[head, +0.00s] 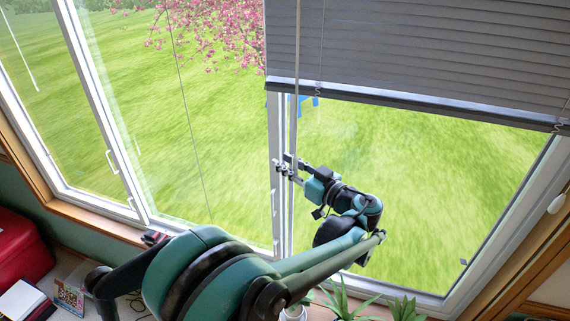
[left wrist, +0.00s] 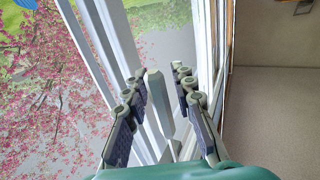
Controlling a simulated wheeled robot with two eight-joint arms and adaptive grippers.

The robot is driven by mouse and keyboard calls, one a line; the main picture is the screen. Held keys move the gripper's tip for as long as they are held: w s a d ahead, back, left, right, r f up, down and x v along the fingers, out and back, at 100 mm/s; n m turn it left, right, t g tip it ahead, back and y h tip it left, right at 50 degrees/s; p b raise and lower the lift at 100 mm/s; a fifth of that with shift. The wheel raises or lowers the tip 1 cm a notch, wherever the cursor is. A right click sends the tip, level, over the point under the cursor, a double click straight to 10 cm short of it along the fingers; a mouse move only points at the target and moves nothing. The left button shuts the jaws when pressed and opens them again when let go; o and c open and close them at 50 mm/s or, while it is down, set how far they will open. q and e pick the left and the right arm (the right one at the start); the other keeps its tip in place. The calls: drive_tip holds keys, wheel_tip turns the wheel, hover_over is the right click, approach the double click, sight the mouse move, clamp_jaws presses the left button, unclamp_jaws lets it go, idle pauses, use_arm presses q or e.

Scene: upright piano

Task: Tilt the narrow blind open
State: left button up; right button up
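A grey slatted blind (head: 420,45) covers the upper part of the right-hand window in the head view. Its slats look nearly flat and closed. A thin pale wand (head: 297,90) hangs down past the blind's left end, in front of the white window post. My left gripper (head: 287,169) is at the wand's lower end. In the left wrist view the wand's end (left wrist: 158,100) stands between the two fingers of my left gripper (left wrist: 159,85). The fingers are apart, with gaps visible beside the wand. My right gripper is not in view.
White window frames (head: 100,110) with latches stand close to the gripper. Thin cords (head: 185,90) hang by the left panes. Potted plants (head: 345,305) stand below my arm, and a red case (head: 20,250) lies at lower left.

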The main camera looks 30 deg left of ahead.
use_arm(q)
drive_tip(key=shift+a, duration=0.25)
clamp_jaws()
